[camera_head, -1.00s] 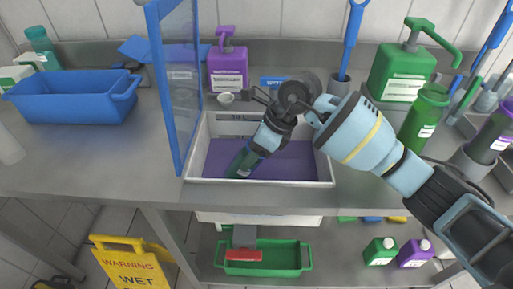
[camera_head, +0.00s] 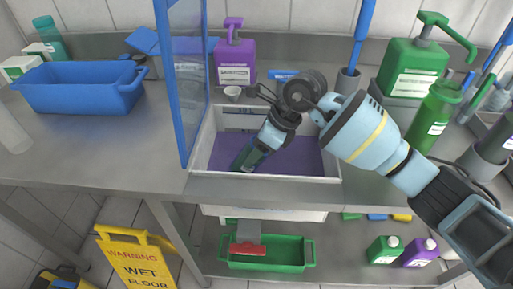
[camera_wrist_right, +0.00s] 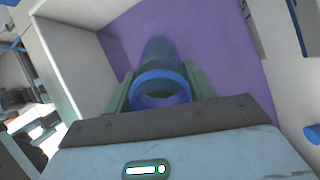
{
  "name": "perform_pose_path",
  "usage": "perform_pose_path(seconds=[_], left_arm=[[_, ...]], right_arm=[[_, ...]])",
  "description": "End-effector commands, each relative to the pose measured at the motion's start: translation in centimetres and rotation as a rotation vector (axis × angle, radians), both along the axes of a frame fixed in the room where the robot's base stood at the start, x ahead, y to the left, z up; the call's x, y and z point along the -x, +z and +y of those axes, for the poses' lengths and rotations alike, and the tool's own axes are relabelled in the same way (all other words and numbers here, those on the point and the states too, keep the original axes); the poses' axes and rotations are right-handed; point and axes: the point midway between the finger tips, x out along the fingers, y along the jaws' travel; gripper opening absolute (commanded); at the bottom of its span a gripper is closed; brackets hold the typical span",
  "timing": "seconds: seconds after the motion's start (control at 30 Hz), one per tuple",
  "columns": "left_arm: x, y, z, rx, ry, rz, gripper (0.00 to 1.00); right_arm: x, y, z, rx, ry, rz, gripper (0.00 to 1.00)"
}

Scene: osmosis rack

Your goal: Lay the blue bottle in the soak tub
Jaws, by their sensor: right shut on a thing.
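The white-walled tub with a purple inside (camera_head: 320,180), which I take as the soak tub, is set in the counter. My right gripper (camera_head: 258,148) reaches down into it from the right. It is shut on a bottle (camera_head: 243,158) that looks dark teal-green and tilts down to the left, inside the tub's walls. In the right wrist view the bottle shows a blue ring (camera_wrist_right: 160,86) at its near end, between the two fingers (camera_wrist_right: 158,92). Its far end blurs against the purple, so I cannot tell whether it touches the bottom. My left gripper is out of view.
A blue upright panel (camera_head: 186,85) stands at the tub's left edge. A blue bin (camera_head: 80,88) is on the left counter. A purple pump bottle (camera_head: 235,60) stands behind the tub, and green bottles (camera_head: 410,70) stand at the right. A green tray (camera_head: 285,252) is below.

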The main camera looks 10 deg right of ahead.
Motion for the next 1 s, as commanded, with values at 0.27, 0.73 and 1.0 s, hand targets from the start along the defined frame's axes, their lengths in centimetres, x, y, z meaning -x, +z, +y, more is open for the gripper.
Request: perform_pose_path(seconds=[0.27, 0.73, 1.0], left_arm=[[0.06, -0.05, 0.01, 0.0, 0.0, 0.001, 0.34], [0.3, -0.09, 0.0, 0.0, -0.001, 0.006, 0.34], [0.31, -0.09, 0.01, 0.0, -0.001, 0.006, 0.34]], right_arm=[[0.0, -0.17, -0.02, 0.0, 0.0, 0.0, 0.15], [0.0, -0.16, -0.02, 0.0, 0.0, 0.0, 0.79], [0.01, -0.17, -0.02, 0.001, 0.0, 0.0, 1.0]])
